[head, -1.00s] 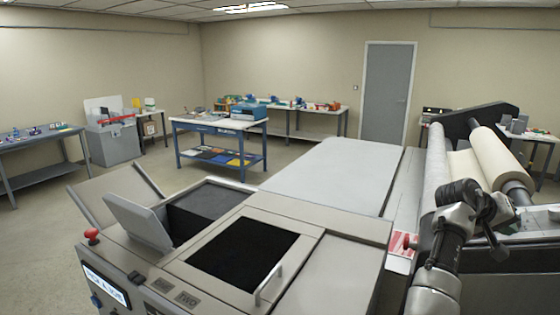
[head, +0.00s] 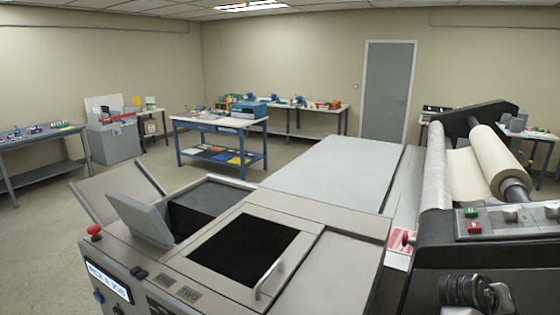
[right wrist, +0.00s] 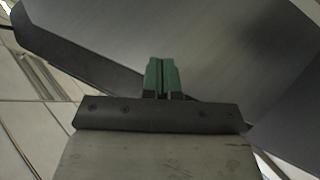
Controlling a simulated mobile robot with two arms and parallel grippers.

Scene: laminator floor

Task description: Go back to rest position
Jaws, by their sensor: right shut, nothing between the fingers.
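My right arm (head: 470,292) shows only at the bottom right of the head view, low in front of the laminator's control panel (head: 510,220). Its fingers do not show there. In the right wrist view, my right gripper (right wrist: 162,75) has its two green fingers together, with nothing between them. Behind it is a large smooth grey surface (right wrist: 220,50) with a dark edge; I cannot tell what it belongs to. My left gripper is in neither view.
The laminator's grey body (head: 330,260) fills the foreground, with an open lid (head: 140,220), a handle (head: 268,278) and a red knob (head: 94,231). A roll (head: 495,160) stands at right. A blue workbench (head: 220,125) stands behind. The floor at left is clear.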

